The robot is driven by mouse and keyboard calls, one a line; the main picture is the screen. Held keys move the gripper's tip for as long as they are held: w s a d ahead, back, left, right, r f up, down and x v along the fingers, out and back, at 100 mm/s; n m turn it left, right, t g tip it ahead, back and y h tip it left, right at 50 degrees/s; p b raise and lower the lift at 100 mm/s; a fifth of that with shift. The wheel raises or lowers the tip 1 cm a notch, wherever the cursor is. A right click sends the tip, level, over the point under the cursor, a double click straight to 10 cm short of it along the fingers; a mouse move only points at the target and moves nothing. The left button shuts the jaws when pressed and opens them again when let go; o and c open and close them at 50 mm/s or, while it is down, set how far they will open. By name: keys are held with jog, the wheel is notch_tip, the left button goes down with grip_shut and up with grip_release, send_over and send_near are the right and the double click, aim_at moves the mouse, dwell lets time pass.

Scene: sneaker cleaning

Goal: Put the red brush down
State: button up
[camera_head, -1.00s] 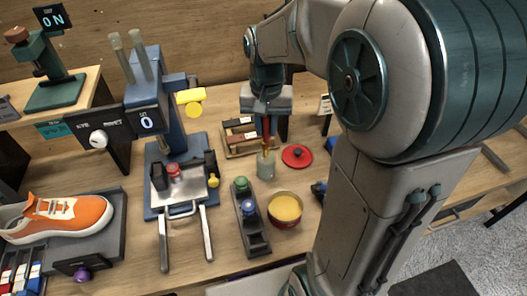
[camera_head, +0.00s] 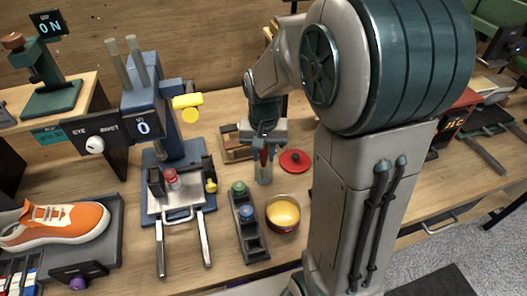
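My gripper (camera_head: 264,149) points down over the middle of the table and appears shut on the red brush (camera_head: 264,156). Only a short part of the brush's red handle shows between the fingers. The brush is upright, and its lower end is inside the clear jar (camera_head: 264,173) directly below the gripper. Whether the brush touches the jar's bottom is too small to tell.
A red lid (camera_head: 295,161) lies right of the jar, and a wooden rack (camera_head: 233,152) stands behind left. A yellow-filled bowl (camera_head: 283,214) and a dark holder with knobs (camera_head: 248,232) are in front. An orange sneaker (camera_head: 55,221) is at far left.

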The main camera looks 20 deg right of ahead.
jog(key=shift+o, duration=0.9)
jog(key=shift+r, duration=0.1)
jog(key=shift+r, duration=0.2)
notch_tip(320, 180, up, 11)
jog(key=shift+f+p, duration=0.15)
jog(key=shift+p, duration=0.15)
jog(key=shift+s+r, duration=0.2)
jog(key=shift+r, duration=0.3)
jog(key=s+f+n+t, duration=0.2)
jog(key=s+f+n, duration=0.1)
jog(key=s, duration=1)
jog(key=shift+s+f+n+t, duration=0.15)
jog(key=shift+f+n+t, duration=0.15)
jog(key=shift+f+t, duration=0.15)
